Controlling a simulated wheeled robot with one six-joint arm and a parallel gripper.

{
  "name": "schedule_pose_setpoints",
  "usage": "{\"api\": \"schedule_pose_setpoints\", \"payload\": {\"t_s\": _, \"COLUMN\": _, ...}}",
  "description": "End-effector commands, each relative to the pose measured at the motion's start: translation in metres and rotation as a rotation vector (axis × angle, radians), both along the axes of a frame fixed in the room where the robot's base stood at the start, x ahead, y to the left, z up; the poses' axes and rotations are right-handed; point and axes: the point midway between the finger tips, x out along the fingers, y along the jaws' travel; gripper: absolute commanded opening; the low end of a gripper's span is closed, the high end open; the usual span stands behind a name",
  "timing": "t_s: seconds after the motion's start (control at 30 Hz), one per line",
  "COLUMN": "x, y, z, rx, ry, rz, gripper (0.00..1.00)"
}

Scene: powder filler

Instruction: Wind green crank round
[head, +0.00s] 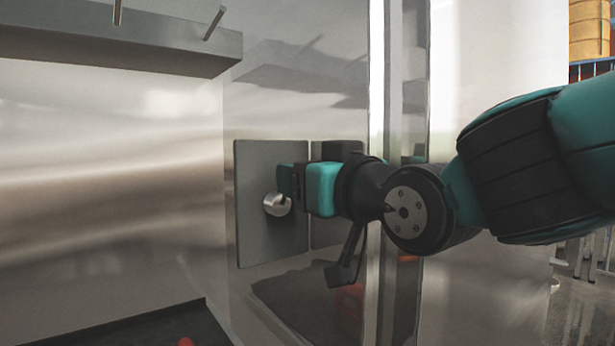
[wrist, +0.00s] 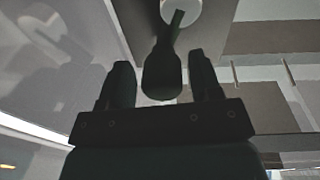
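The crank has a pale round metal hub (wrist: 182,10), a short dark green arm (wrist: 177,20) and a dark, thick handle (wrist: 163,72) in the wrist view. My gripper (wrist: 160,62) has one finger on each side of the handle, with a narrow gap showing on both sides, so it is open around it. In the head view the silver hub (head: 275,204) sticks out from a grey plate (head: 252,225). My gripper (head: 291,186) reaches in from the right beside the hub, and it mostly hides the crank's handle.
The plate sits on a shiny metal wall panel (head: 345,110) that mirrors my arm. A metal ledge (head: 120,38) with thin rods juts out at upper left. A vertical metal edge (head: 388,290) runs close by my wrist. The space left of the plate looks clear.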

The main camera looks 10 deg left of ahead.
Motion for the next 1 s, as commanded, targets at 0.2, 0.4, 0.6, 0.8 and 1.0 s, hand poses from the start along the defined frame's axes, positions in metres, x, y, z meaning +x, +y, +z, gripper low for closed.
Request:
{"api": "schedule_pose_setpoints", "payload": {"t_s": 0.2, "x": -0.001, "y": 0.001, "z": 0.000, "rx": 0.000, "ry": 0.001, "rz": 0.003, "gripper": 0.63}}
{"api": "schedule_pose_setpoints", "payload": {"t_s": 0.4, "x": -0.007, "y": -0.006, "z": -0.001, "rx": 0.002, "ry": -0.001, "rz": 0.004, "gripper": 0.63}}
{"api": "schedule_pose_setpoints", "payload": {"t_s": 0.6, "x": -0.034, "y": -0.035, "z": -0.005, "rx": 0.003, "ry": -0.001, "rz": 0.003, "gripper": 0.63}}
{"api": "schedule_pose_setpoints", "payload": {"t_s": 0.8, "x": -0.071, "y": -0.074, "z": -0.007, "rx": 0.004, "ry": -0.003, "rz": 0.003, "gripper": 0.63}}
{"api": "schedule_pose_setpoints", "payload": {"t_s": 1.0, "x": -0.097, "y": -0.102, "z": 0.002, "rx": -0.002, "ry": 0.003, "rz": 0.003, "gripper": 0.63}}
